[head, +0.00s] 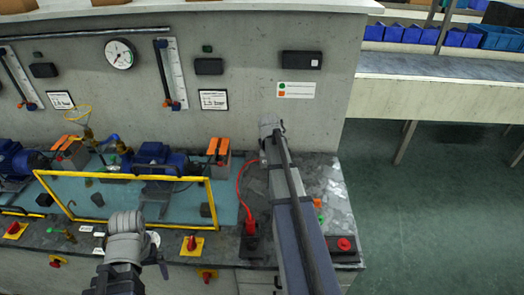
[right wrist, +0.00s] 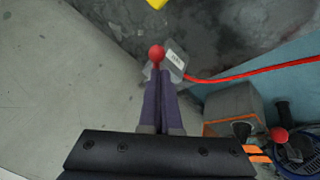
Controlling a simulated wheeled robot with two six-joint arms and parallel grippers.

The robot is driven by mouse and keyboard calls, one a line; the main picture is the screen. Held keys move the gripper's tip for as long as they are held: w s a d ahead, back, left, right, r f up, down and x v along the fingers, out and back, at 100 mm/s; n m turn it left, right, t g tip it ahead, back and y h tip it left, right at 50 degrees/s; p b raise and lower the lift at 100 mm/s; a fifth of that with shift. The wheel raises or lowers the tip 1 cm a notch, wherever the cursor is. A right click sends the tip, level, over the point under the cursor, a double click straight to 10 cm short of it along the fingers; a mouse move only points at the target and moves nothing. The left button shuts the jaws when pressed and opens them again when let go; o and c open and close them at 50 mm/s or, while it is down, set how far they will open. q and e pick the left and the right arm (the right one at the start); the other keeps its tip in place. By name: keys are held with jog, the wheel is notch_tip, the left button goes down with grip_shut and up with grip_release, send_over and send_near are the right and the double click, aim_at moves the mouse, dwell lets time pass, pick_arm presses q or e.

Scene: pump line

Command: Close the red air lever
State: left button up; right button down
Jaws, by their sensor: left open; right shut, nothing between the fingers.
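The red air lever shows in the right wrist view as a red ball knob (right wrist: 157,53) beside a small labelled grey block (right wrist: 174,58), where a red hose (right wrist: 250,72) ends. My right gripper (right wrist: 158,70) is shut and empty, its fingertips right at the knob; I cannot tell whether they touch it. The lever's position is unclear. In the head view the knob is hidden behind my right arm, and the red hose (head: 239,190) runs down to a red plug on the bench. My left gripper (head: 158,256) is open and empty over the bench's front left, away from the lever.
A yellow frame (head: 125,178) stands over the teal tray with blue pumps. An orange-and-grey box (head: 218,153) stands left of my right arm; it also shows in the right wrist view (right wrist: 233,108). A red button (head: 344,244) is at the front right. The wall rises behind the bench.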

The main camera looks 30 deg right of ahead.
jog(key=d+n, duration=0.1)
jog(key=n, duration=0.1)
jog(key=d+n+t+y, duration=0.1)
jog(key=shift+s+n+y, duration=0.1)
jog(key=shift+n+y, duration=0.2)
jog(key=shift+n, duration=0.1)
jog(key=shift+w+d+n+y, duration=0.2)
jog(key=shift+d+n+y, duration=0.2)
jog(key=shift+d+n, duration=0.35)
jog(key=shift+w+d+n+y, duration=0.2)
jog(key=shift+d+n+y, duration=0.25)
jog(key=shift+n, duration=0.5)
jog(key=shift+w+d, duration=0.1)
jog(key=shift+d, duration=0.15)
jog(key=shift+w+a, duration=0.55)
jog(key=shift+w, duration=0.1)
jog(key=shift+a+r, duration=0.1)
